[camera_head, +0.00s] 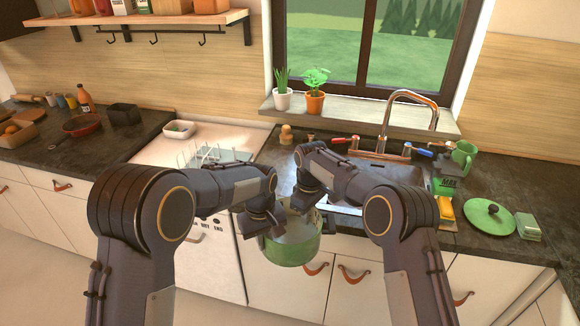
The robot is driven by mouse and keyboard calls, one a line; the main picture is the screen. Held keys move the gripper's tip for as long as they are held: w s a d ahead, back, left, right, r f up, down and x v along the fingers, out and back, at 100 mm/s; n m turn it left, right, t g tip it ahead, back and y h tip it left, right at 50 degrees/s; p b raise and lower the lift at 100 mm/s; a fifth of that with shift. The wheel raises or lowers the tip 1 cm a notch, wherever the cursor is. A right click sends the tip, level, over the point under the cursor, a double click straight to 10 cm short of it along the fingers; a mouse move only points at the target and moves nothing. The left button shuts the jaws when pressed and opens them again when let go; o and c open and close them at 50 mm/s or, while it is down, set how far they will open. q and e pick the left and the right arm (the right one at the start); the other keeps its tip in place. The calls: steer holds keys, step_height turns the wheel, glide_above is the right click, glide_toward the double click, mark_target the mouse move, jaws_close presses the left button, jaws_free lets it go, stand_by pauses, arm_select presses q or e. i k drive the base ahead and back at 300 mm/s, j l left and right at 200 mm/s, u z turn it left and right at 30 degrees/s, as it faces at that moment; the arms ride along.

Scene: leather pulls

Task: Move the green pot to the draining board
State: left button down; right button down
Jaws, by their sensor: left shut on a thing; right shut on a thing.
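The green pot (290,250) is in front of the counter's front edge, held up between my two grippers. My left gripper (258,224) is shut at the pot's left rim. My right gripper (303,203) is shut at its far right rim. The pot looks about upright, and its pale inside shows. The arms hide parts of its rim, and I cannot see its handles clearly. A white ribbed surface with a wire rack (213,155), which looks like the draining board, lies left of the sink (385,172), behind my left arm.
A white dish (180,129) stands at the back of the white surface. A green lid (489,215), a green mug (464,155) and a yellow sponge (445,209) are right of the sink. The tap (412,97) rises behind it. Potted plants (315,95) stand on the sill.

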mark_target(290, 169)
steer(key=i, duration=1.35)
